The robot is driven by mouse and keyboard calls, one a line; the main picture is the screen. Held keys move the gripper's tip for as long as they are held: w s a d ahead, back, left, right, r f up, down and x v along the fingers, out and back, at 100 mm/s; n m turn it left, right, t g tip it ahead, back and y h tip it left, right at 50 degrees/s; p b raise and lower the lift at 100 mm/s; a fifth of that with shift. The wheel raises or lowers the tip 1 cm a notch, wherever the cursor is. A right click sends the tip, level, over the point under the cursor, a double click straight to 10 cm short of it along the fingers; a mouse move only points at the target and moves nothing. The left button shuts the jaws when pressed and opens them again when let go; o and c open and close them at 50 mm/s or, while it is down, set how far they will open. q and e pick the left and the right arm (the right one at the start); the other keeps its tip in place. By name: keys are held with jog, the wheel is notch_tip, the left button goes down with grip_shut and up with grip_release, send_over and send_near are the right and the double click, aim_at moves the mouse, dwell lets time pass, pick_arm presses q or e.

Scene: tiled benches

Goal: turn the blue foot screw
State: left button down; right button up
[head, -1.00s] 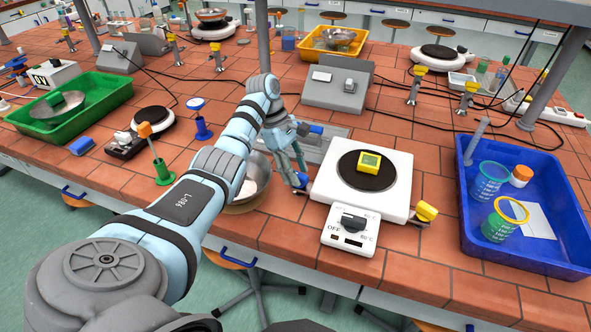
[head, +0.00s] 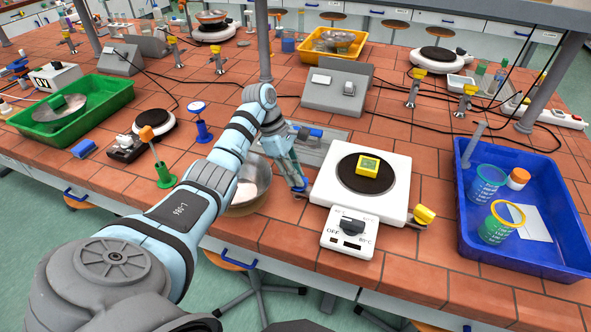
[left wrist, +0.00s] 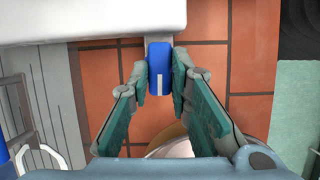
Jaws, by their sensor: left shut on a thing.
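The blue foot screw (left wrist: 159,62) is a blue knob with a white stripe in the left wrist view. It sits at the end of a grey metal tab (left wrist: 159,42) beside the white housing (left wrist: 100,18). My left gripper's fingertips (left wrist: 159,78) are closed on it, one on each side. The white stripe points toward my gripper's palm. In the head view my left gripper (head: 298,182) is at the left edge of the white hotplate (head: 328,185), low over the bench, and mostly hides the screw. My right gripper is not in view.
A yellow knob (head: 424,215) sticks out at the hotplate's right corner. A yellow-green block (head: 368,166) lies on the black plate. A metal bowl (head: 255,190) stands left of my gripper. A blue tray (head: 550,255) with beakers is at the right.

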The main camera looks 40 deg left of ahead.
pick_arm(q)
jog(key=n+p, duration=0.1)
jog(key=n, duration=0.1)
jog(key=shift+s+r+n+t+p, duration=0.15)
jog(key=shift+s+n+t+p, duration=0.05)
jog(key=shift+n+t+p, duration=0.2)
jog(key=n, duration=0.1)
jog(key=n+t+y+p, duration=0.1)
jog(key=n, duration=0.1)
jog(key=shift+s+d+n+p, duration=0.1)
jog(key=shift+d+n+p, duration=0.05)
jog(key=shift+n+p, duration=0.15)
jog(key=n+p, duration=0.1)
jog(key=n, duration=0.1)
jog(key=n+y, duration=0.1)
jog(key=n, duration=0.1)
jog(key=n+t+y+p, duration=0.1)
jog(key=n, duration=0.1)
jog(key=shift+s+d+p, duration=0.1)
jog(key=shift+d+p, duration=0.2)
jog(key=n+y, duration=0.1)
jog(key=n, duration=0.1)
jog(key=shift+d+n, duration=0.1)
jog(key=shift+n, duration=0.3)
jog(key=shift+f+n+y, duration=0.25)
jog(key=shift+n+y, duration=0.25)
jog(key=shift+n, duration=0.3)
jog(key=shift+d+n+y+b, duration=0.1)
jog(key=shift+n+y+b, duration=0.3)
jog(key=shift+n+b, duration=0.5)
